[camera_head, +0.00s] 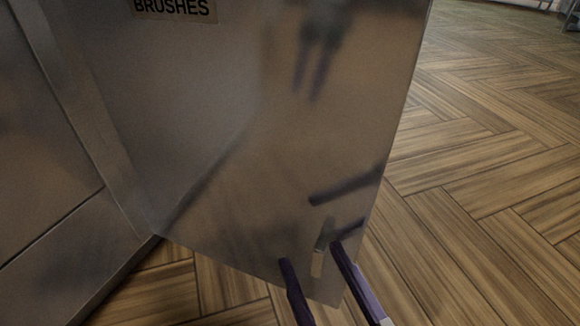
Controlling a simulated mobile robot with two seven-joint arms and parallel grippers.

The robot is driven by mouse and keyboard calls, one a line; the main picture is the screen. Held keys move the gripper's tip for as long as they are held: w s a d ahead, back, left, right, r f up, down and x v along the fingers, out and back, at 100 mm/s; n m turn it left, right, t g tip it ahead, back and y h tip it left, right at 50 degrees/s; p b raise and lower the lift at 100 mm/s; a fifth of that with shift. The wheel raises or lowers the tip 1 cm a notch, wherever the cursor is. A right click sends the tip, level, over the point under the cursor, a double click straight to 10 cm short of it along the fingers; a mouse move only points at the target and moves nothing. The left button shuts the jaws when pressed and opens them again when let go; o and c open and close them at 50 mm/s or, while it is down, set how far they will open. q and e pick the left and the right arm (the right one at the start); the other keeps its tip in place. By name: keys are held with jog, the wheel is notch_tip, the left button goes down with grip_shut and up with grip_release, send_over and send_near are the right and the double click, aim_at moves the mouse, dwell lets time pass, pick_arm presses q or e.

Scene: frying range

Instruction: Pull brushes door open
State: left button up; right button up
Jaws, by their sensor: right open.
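The brushes door (225,140) is a brushed metal panel with a "BRUSHES" label (175,9) at its top left. It stands swung out at an angle from the cabinet, with wooden floor visible beneath its lower edge. A small pale upright handle (318,255) sits near its lower right corner. My right gripper (311,252) is at the bottom of the view, its two dark purple fingers apart, one on each side of the handle. I cannot tell whether the fingers touch the door. Dark blurred shapes on the panel look like reflections. My left gripper is not in view.
The metal cabinet body (50,150) fills the left side, with a seam across its front. The herringbone wood floor (480,180) is clear to the right of the door. Some blurred furniture shows at the far top right.

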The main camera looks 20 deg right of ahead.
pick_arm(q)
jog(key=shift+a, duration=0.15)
pick_arm(e)
jog(key=shift+a, duration=0.25)
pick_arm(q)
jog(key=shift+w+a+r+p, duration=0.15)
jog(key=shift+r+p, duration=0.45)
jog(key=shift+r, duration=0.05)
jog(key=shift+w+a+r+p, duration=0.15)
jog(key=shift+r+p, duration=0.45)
pick_arm(e)
jog(key=s+d, duration=0.1)
jog(key=s, duration=0.9)
jog(key=shift+d, duration=0.15)
jog(key=shift+w, duration=0.1)
